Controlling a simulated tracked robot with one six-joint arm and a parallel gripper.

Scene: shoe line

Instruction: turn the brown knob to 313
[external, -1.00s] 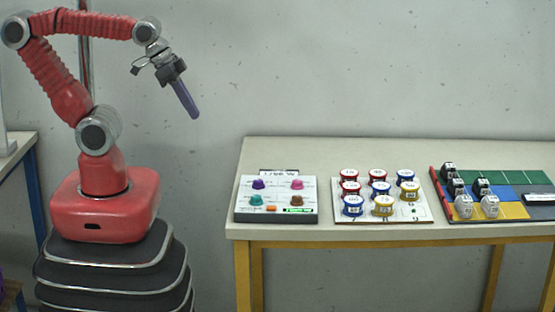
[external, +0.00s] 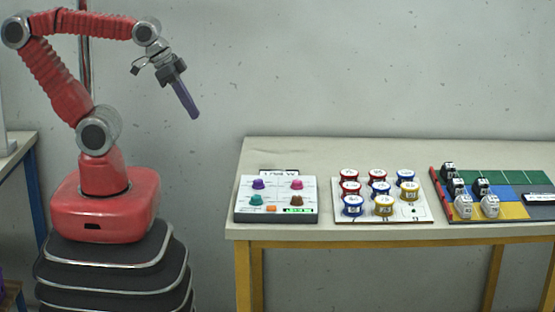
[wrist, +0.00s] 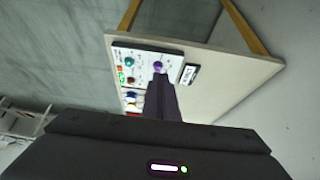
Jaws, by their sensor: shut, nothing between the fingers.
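The brown knob (external: 296,200) is at the front right of a white control panel (external: 246,214) on the table. Purple (external: 258,184), pink (external: 297,184) and teal (external: 256,200) knobs share the panel. A small green display (external: 298,210) is below the brown knob; its digits are too small to read. My gripper (external: 194,114) is shut and empty, in the air left of and above the panel, apart from all knobs. In the wrist view, my gripper's purple fingers (wrist: 161,82) overlap part of the panel (wrist: 142,58).
A small sign (external: 279,172) stands behind the panel. Right of it, a white board (external: 425,217) holds several red, blue and yellow tins, and a coloured mat (external: 510,210) holds several black and white items. The front strip of the table (external: 330,231) is clear.

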